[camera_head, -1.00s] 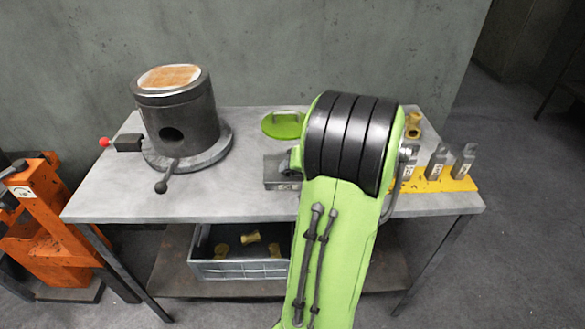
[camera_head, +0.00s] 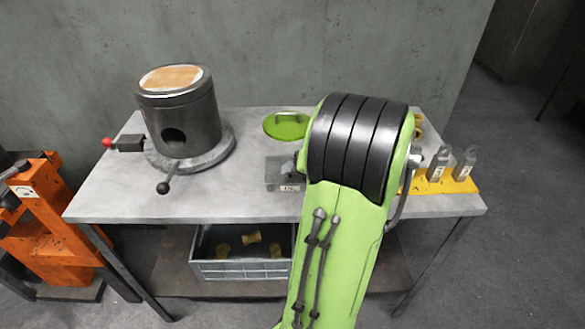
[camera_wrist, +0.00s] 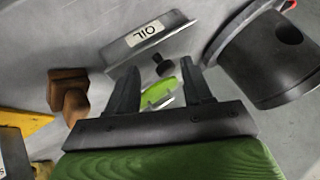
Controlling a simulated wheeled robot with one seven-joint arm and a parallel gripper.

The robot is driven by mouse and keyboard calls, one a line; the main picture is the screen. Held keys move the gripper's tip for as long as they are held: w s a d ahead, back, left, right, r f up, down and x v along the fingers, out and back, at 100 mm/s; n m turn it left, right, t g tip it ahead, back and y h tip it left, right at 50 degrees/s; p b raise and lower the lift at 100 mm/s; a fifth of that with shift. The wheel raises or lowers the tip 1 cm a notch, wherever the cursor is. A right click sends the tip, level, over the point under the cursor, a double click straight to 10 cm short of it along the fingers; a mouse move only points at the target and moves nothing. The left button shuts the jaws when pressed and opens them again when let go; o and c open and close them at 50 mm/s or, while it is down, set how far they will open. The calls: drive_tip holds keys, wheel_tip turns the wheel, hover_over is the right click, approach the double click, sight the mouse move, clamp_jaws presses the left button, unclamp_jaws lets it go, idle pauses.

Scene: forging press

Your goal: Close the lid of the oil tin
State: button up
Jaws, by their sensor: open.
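The oil tin (camera_head: 284,172) is a low grey metal box with a white label, at the middle of the table. My arm hides its right part in the head view. In the wrist view the oil tin (camera_wrist: 172,22) shows a slanted grey face with the label OIL, beyond my fingers. A small dark knob (camera_wrist: 163,66) shows near it. A round green lid with a handle (camera_head: 287,125) lies behind the tin; green also shows between my fingers in the wrist view (camera_wrist: 158,92). My gripper (camera_wrist: 160,70) is open and empty. I cannot tell the tin lid's angle.
A dark cylinder on a round base (camera_head: 180,125) stands left on the table, with a lever in front. A yellow rack (camera_head: 450,185) with upright metal pieces is at the right. A grey crate (camera_head: 238,270) sits on the lower shelf. The table's front left is clear.

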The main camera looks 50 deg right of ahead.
drive_tip(key=p+v, duration=0.3)
drive_tip(key=v, duration=1.1)
drive_tip(key=shift+w+a+r, duration=0.15)
drive_tip(key=shift+w, duration=0.05)
